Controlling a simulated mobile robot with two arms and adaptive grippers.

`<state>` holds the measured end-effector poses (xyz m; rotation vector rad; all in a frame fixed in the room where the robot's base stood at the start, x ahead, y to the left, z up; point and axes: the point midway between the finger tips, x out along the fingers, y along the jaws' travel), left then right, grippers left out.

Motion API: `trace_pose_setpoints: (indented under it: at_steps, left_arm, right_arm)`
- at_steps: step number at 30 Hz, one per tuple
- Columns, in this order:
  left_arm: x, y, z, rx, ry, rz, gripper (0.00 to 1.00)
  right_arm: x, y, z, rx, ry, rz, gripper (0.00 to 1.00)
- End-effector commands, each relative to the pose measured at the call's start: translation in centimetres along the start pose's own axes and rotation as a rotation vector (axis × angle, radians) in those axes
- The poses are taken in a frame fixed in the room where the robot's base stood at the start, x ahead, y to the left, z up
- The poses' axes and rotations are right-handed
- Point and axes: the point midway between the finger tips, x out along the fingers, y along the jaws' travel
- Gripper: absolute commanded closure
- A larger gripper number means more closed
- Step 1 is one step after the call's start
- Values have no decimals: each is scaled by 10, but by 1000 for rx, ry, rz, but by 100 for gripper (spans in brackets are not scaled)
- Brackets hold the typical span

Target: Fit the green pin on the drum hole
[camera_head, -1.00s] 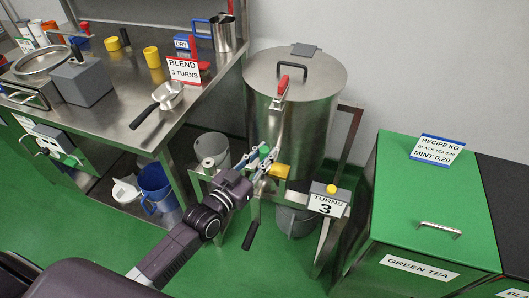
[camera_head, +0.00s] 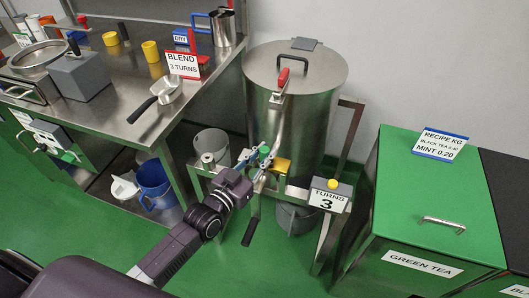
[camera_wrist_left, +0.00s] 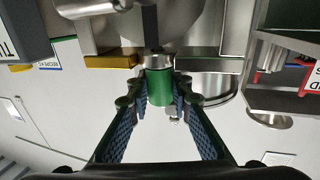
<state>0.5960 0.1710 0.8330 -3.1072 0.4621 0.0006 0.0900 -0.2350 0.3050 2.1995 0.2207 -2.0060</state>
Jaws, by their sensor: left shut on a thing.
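The drum (camera_head: 318,112) is a large upright steel cylinder on a frame, right of the steel table. My left gripper (camera_head: 259,162) is at the lower front of the drum. It is shut on the green pin (camera_head: 264,151). In the left wrist view the green pin (camera_wrist_left: 160,88) sits between the two fingertips (camera_wrist_left: 154,98). The pin's far end is at a small metal collar (camera_wrist_left: 157,61); I cannot tell whether it is inside the hole, which is hidden. My right gripper is not in view.
A yellow block (camera_head: 281,166) is just right of the pin. A green tea bin (camera_head: 440,210) is at the right. The steel table (camera_head: 125,75) is at the left, with a blue jug (camera_head: 155,182) below it.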

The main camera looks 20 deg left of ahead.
Motion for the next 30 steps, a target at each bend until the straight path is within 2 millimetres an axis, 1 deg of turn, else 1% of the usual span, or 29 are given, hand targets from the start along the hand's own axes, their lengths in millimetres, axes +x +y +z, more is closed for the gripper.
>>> trace_pose_setpoints:
  at_steps: [2,3,8,9,17,20,23,30]
  left_arm:
    - [0,0,3,1,1,0,100]
    - [0,0,3,0,1,0,80]
    - [0,0,2,0,1,0,62]
    - [0,0,2,0,1,0,60]
    - [-1,0,2,0,-1,0,60]
    - [-6,0,3,0,-2,0,60]
    - [-17,0,4,0,-2,-1,60]
    - [-64,0,4,-1,-4,0,60]
  right_arm:
    - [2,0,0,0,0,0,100]
    - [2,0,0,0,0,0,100]
    - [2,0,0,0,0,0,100]
    - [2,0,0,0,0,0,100]
    - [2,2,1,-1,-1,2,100]
    - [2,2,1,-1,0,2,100]
    - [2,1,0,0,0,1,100]
    - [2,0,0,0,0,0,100]
